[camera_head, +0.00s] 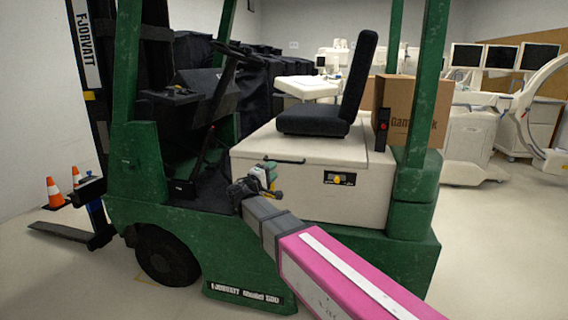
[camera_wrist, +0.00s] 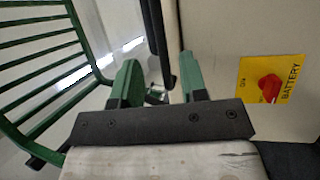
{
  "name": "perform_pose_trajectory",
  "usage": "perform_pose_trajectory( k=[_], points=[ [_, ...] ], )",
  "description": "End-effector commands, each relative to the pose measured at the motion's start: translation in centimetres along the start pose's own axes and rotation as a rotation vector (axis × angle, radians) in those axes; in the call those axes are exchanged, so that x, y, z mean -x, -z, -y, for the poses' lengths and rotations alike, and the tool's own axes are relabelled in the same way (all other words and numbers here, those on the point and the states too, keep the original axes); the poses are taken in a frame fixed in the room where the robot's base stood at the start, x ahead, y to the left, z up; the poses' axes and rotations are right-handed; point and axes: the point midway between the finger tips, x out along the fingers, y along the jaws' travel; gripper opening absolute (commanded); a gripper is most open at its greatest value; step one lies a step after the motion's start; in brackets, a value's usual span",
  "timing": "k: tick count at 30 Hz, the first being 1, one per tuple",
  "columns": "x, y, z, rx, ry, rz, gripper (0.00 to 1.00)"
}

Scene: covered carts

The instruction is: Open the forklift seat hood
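The forklift's seat hood (camera_head: 315,165) is a cream box under the black seat (camera_head: 310,118), and it looks closed. A thin black handle (camera_head: 285,160) lies along the upper edge of its near side. My gripper (camera_head: 271,174) is close in front of this side, just below the handle's left part. In the wrist view, my gripper (camera_wrist: 158,72) has its two green fingers apart with a clear gap. A dark bar (camera_wrist: 154,38), probably the handle, shows beyond and between the fingertips. I cannot tell whether it touches them.
A yellow battery label with a red switch (camera_wrist: 269,86) is on the hood side, right of my fingers. Green forklift posts (camera_head: 425,85) and the steering wheel (camera_head: 236,52) flank the seat. A cardboard box (camera_head: 411,108) stands behind. The floor at right (camera_head: 500,240) is clear.

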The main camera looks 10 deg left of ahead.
Motion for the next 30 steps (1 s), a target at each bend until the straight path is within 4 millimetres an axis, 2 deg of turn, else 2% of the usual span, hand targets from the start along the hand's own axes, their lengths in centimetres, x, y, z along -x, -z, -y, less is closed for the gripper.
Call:
perform_pose_trajectory(
  k=[1, 6, 12, 18, 26, 28, 30],
  points=[
    [-1.1, 0.1, 0.0, 0.0, 0.0, 0.003, 0.4],
    [-4.2, 0.1, 0.1, 0.0, 0.0, 0.003, 0.4],
    [-6.8, 0.1, 0.0, 0.0, 0.001, 0.002, 0.4],
    [-7.9, 0.0, 0.0, 0.0, 0.001, 0.001, 0.4],
    [-8.0, 0.0, 0.0, 0.0, 0.001, 0.001, 0.4],
    [-8.0, 0.0, 0.0, 0.0, 0.001, 0.001, 0.23],
    [-8.0, 0.0, 0.0, 0.0, 0.001, 0.001, 0.01]
  ],
)
